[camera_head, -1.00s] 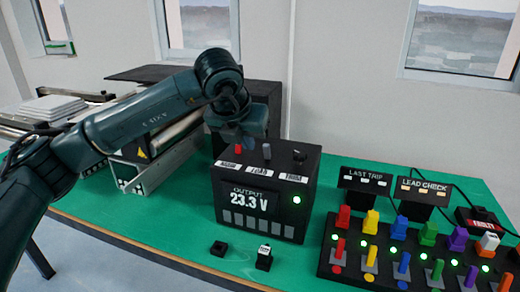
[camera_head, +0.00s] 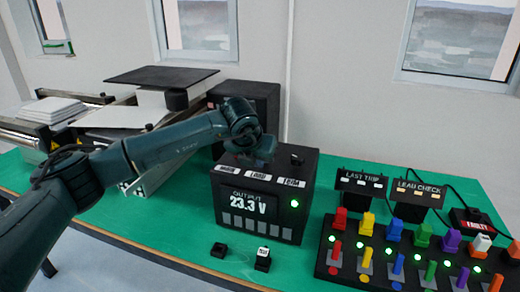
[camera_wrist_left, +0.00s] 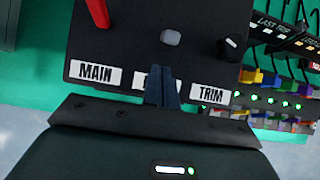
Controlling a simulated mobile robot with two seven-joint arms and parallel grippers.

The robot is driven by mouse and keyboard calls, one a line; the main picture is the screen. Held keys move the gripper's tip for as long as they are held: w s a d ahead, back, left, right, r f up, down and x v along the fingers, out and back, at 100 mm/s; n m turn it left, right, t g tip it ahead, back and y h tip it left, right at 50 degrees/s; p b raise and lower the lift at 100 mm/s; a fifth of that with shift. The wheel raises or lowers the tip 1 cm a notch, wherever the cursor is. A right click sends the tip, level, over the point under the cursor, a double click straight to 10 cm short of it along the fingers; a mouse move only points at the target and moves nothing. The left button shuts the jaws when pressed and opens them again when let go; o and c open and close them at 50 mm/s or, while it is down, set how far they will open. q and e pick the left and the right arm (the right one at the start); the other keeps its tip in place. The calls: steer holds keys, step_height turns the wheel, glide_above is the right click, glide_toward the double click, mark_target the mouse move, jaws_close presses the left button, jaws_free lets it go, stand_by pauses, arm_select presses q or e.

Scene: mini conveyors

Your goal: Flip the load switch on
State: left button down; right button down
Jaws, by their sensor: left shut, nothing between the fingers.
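The power box (camera_head: 262,212) stands on the green table, with a display reading 23.3 V and a lit green lamp. In the left wrist view its top carries a red MAIN switch (camera_wrist_left: 98,12), a grey load switch (camera_wrist_left: 170,38) and a black TRIM knob (camera_wrist_left: 232,46). The middle label, read as LOAD in the head view (camera_head: 258,175), is partly covered by my fingers in the wrist view. My left gripper (camera_wrist_left: 162,84) is shut and empty, its tips below the load switch in that picture and apart from it. In the head view the gripper (camera_head: 262,160) hides the load switch. My right gripper is out of view.
A panel of coloured toggles (camera_head: 345,268) with green lamps stands at the right, with LAST TRIP (camera_head: 362,180) and LEAD CHECK (camera_head: 421,187) signs behind it. Two small black blocks lie in front of the box. A conveyor (camera_head: 150,180) is at the left, behind my arm.

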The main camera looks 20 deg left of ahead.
arm_select(q)
steer(key=shift+w+r, duration=0.3)
steer(key=shift+w, duration=0.65)
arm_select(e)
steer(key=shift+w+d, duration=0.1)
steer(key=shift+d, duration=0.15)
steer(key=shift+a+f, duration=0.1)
arm_select(q)
steer(key=shift+w+r, duration=0.15)
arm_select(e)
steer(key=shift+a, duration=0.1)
